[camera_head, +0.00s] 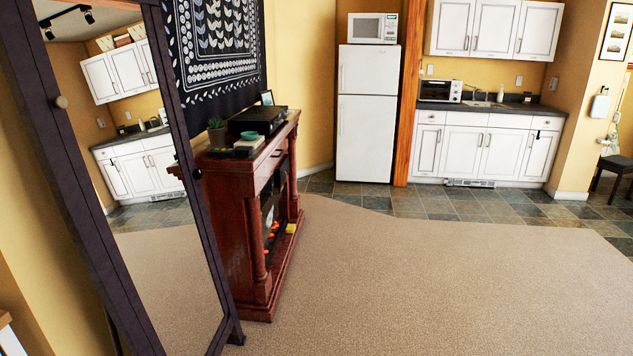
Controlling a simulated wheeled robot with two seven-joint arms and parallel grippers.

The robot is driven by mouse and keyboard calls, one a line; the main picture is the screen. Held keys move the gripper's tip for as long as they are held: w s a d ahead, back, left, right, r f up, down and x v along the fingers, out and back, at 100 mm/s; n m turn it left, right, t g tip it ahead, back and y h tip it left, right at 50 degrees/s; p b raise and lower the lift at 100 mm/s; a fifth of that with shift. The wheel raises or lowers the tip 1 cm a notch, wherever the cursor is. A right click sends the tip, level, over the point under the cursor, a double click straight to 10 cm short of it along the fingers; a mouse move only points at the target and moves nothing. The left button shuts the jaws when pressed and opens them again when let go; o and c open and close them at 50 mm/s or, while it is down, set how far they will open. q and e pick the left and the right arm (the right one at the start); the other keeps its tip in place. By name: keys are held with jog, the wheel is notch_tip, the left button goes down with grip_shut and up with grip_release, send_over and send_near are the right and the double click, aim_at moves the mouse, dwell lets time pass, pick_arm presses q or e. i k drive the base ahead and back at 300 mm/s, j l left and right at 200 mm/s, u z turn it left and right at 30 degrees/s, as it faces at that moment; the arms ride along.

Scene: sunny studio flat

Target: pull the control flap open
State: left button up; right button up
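No control flap can be made out clearly from here. A red-brown wooden fireplace (230,220) stands against the left wall, seen at a steep angle. Its dark firebox (268,200) faces right, with small orange spots low inside. Any flap on that front is too small or too slanted to tell. Neither of my grippers is in view.
A tall dark-framed mirror (150,220) stands close at left, in front of the fireplace's near end. A black box (258,121), a plant (216,132) and a teal bowl (249,135) sit on the mantel. Beige carpet (430,285) is clear. A white fridge (367,120) stands behind.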

aim_at(280, 173)
jog(key=i+z, duration=0.25)
jog(key=i, duration=2)
